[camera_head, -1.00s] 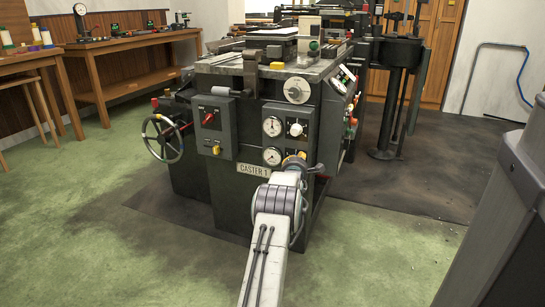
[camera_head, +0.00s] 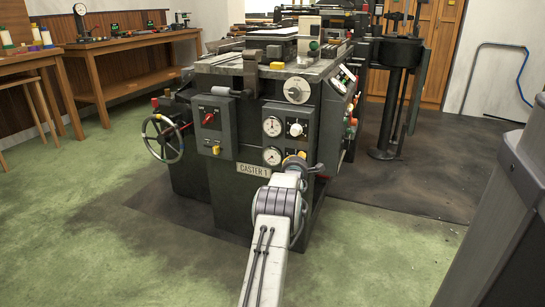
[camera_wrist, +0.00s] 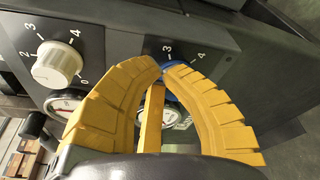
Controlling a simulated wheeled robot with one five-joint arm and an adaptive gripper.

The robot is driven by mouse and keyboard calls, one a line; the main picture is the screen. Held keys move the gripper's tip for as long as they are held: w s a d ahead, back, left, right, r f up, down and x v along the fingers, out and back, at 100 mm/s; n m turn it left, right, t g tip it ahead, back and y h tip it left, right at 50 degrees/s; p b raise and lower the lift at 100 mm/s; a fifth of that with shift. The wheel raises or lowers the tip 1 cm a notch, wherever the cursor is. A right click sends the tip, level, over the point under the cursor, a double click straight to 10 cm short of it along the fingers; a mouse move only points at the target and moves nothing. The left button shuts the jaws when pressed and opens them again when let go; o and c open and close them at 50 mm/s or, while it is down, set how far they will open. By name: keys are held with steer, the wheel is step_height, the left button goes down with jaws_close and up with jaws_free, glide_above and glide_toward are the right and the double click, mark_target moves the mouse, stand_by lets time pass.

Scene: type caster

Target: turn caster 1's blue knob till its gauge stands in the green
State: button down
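Caster 1 (camera_head: 232,205) is the dark machine ahead of me, with a name plate (camera_head: 254,170) on its front. My gripper (camera_wrist: 163,69) reaches its front panel, and its yellow fingers close around the blue knob (camera_wrist: 173,98). Only slivers of blue show between the fingers, beside the scale marks 3 and 4. The knob's pointer is hidden. In the head view my gripper (camera_head: 294,163) covers the knob. The lower gauge (camera_head: 272,156) is left of it; its needle and green band are too small to read. In the wrist view the fingers mostly hide that gauge.
A white knob (camera_head: 295,129) and the upper gauge (camera_head: 272,126) sit just above. A red-switch box (camera_head: 210,118) and a handwheel (camera_head: 162,138) are further left. A dark lever end shows right of my gripper. The green floor in front is clear.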

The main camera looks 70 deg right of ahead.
steer(key=shift+w+f, duration=0.2)
steer(key=shift+f, duration=0.1)
stand_by(0.4)
steer(key=c, duration=2)
jaws_free()
steer(key=shift+s+r, duration=0.2)
steer(key=shift+r, duration=0.2)
steer(key=shift+a, duration=0.1)
jaws_close()
